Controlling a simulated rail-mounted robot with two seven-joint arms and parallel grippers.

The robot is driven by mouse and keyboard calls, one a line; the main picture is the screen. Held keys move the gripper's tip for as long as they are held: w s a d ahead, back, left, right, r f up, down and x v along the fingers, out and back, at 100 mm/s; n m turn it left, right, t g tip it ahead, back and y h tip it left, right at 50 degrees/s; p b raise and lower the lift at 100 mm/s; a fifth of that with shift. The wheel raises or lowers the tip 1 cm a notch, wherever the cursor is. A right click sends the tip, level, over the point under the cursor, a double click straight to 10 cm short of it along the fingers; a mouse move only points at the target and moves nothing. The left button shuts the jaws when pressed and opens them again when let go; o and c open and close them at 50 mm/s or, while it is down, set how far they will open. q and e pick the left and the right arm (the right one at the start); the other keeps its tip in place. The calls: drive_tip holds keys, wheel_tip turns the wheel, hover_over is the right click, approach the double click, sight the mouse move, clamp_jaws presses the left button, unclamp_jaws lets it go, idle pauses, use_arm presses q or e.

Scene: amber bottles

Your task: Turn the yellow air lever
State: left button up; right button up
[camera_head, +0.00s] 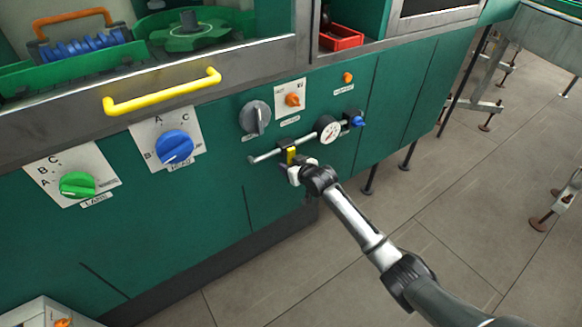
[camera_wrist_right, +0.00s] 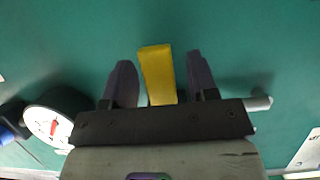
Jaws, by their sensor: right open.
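The yellow air lever (camera_head: 291,155) sits on a thin metal pipe on the green machine front, left of a round gauge. My right gripper (camera_head: 288,163) is at the lever, its arm coming from the lower right. In the right wrist view the yellow lever (camera_wrist_right: 158,75) stands between the two dark fingers of my right gripper (camera_wrist_right: 160,82). The fingers are open, with a gap on each side of the lever. The lever's lower end is hidden behind the gripper body. My left gripper is not in view.
The gauge (camera_head: 328,130) and a blue knob (camera_head: 357,121) are right of the lever. A grey rotary knob (camera_head: 255,117) and an orange knob (camera_head: 293,100) are above it. A yellow handle bar (camera_head: 163,92) protrudes at upper left. Open floor lies at the lower right.

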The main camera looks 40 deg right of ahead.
clamp_jaws()
idle(0.5)
